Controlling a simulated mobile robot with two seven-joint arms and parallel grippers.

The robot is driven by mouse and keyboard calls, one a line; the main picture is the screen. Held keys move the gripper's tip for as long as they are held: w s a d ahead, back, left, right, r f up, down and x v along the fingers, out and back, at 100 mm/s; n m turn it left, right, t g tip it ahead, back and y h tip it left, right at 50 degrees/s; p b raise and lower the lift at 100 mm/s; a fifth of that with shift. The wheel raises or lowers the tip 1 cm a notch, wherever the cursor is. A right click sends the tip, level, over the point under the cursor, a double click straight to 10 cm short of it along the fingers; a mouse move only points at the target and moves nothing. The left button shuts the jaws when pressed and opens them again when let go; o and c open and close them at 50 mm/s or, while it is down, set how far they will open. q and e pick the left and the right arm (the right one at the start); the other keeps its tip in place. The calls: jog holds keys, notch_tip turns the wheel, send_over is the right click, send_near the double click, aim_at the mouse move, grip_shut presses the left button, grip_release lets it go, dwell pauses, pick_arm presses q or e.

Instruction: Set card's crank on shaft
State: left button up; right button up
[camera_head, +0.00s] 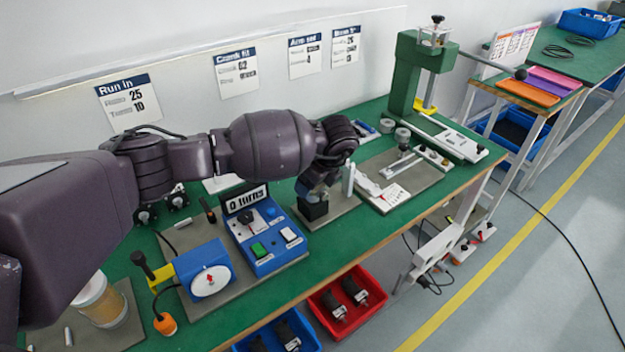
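The "Crank fit" card (236,73) hangs on the wall; its small print is hard to read. My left arm reaches across the bench, and its gripper (318,191) points down at a small black block (313,209) on a grey plate (338,217). The arm hides the fingertips, so I cannot tell whether they are open or touch the block. I cannot make out a shaft or a loose crank for certain. A blue unit with a dial (207,268) has a black-knobbed handle (143,265) on its left. My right gripper is not in view.
A counter box (262,232) reads "0 turns". A green press (420,72) stands at the back right. A red bin (346,302) and a blue bin (278,335) with dark parts sit below the front edge. A jar (100,300) stands front left.

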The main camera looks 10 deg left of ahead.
pick_arm(q)
jog(key=o, duration=1)
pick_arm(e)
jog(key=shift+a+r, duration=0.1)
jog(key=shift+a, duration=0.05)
pick_arm(q)
jog(key=shift+o, duration=0.2)
jog(key=v, duration=0.3)
jog(key=shift+r+p, duration=0.35)
jog(key=v, duration=0.7)
jog(key=shift+p, duration=0.4)
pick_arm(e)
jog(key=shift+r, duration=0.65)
